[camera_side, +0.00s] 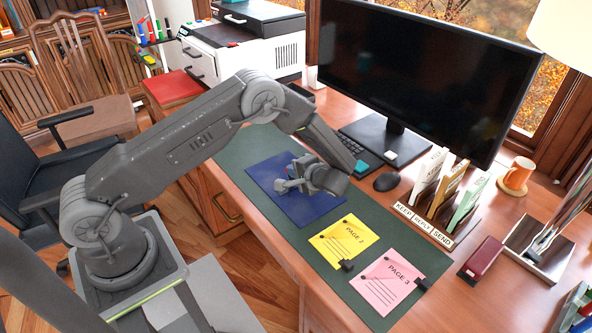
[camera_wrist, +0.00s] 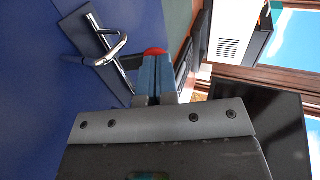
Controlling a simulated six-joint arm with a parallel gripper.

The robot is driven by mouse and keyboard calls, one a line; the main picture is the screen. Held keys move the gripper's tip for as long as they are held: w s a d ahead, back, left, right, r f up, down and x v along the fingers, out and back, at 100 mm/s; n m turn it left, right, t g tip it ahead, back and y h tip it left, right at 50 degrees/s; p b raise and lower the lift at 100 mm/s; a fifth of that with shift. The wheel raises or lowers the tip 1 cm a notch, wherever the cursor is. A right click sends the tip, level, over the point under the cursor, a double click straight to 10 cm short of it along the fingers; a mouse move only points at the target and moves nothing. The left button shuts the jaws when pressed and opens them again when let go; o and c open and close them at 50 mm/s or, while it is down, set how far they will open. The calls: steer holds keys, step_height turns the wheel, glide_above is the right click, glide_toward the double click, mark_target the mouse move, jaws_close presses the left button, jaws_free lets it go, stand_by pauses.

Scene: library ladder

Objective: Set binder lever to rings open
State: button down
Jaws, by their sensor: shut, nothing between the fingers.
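The blue binder (camera_side: 312,211) lies open-faced on the green desk mat, and its blue surface fills the left of the wrist view (camera_wrist: 40,130). A metal ring mechanism (camera_wrist: 92,38) with curved chrome rings is fixed to it. I cannot tell whether the rings are open or closed. A red rounded tip (camera_wrist: 154,51), likely the lever's knob, shows just beyond my fingertips; the rest of it is hidden behind them. My gripper (camera_wrist: 156,65) is shut and empty, low over the binder. It also shows in the side view (camera_side: 292,184). Contact with the red tip cannot be told.
A yellow page (camera_side: 345,242) and a pink page (camera_side: 387,283) lie right of the binder. A monitor (camera_side: 425,70), keyboard and mouse (camera_side: 386,181) stand behind. A letter rack (camera_side: 437,200) and a dark red stapler-like object (camera_side: 481,257) are further right.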

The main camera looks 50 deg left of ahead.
steer(key=shift+a+r+h, duration=0.1)
steer(key=shift+a+h, duration=0.15)
steer(key=shift+h, duration=0.35)
steer(key=shift+a+h, duration=0.45)
steer(key=shift+h, duration=0.25)
steer(key=a+h, duration=0.1)
steer(key=h, duration=0.1)
steer(key=shift+a+h, duration=0.15)
steer(key=shift+h, duration=0.25)
steer(key=h, duration=0.1)
steer(key=a+f+h, duration=0.1)
steer(key=h, duration=0.1)
steer(key=shift+a, duration=0.25)
steer(key=shift+a+f+h, duration=0.15)
steer(key=shift+f+h, duration=0.1)
steer(key=shift+h, duration=0.35)
steer(key=shift+a+f+h, duration=0.15)
steer(key=shift+f+h, duration=0.05)
steer(key=shift+h, duration=0.4)
steer(key=shift+w, duration=0.1)
steer(key=shift+d, duration=0.1)
steer(key=shift+d+f, duration=0.1)
steer(key=shift+d, duration=0.65)
